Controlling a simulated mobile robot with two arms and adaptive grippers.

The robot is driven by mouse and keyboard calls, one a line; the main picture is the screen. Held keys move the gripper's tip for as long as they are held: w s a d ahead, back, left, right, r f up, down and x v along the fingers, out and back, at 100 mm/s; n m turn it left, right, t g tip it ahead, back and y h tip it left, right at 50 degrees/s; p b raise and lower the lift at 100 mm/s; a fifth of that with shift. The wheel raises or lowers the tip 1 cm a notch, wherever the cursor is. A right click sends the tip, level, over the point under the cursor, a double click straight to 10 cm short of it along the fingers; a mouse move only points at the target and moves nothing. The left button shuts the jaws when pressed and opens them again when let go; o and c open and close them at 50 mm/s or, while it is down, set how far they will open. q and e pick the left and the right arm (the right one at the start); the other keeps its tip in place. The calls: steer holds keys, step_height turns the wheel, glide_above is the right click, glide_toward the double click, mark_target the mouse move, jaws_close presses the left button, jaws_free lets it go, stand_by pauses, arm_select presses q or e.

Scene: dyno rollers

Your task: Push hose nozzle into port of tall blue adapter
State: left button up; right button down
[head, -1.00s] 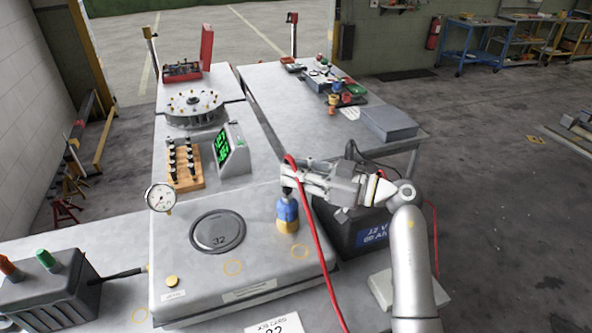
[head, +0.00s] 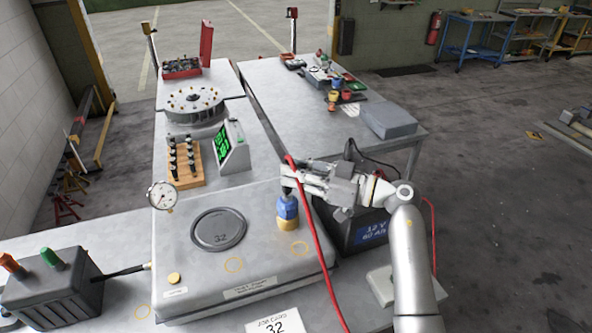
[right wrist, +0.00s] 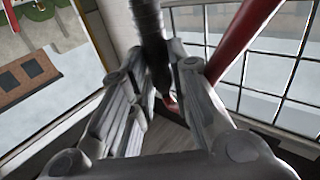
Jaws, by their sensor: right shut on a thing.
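The tall blue adapter (head: 287,207) stands upright on a yellow base near the right edge of the grey cabinet top. My right gripper (head: 289,172) is directly above it, its fingers shut on the hose nozzle. The nozzle (right wrist: 152,45) shows in the right wrist view as a dark shaft between the fingers. The red hose (head: 318,245) arches over the gripper and hangs down past the adapter's right side. The nozzle's tip is close over the adapter's top; whether it is inside the port I cannot tell. My left gripper is out of view.
A dark battery (head: 362,232) stands behind my right arm. A green-screen meter (head: 231,148) and a wooden rack (head: 185,163) are farther back.

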steer(key=shift+f, duration=0.1)
steer(key=shift+f+p, duration=0.3)
steer(key=shift+f, duration=0.05)
stand_by(0.3)
steer(key=c, duration=1.3)
jaws_free()
steer(key=shift+d, duration=0.1)
steer(key=v, duration=1.2)
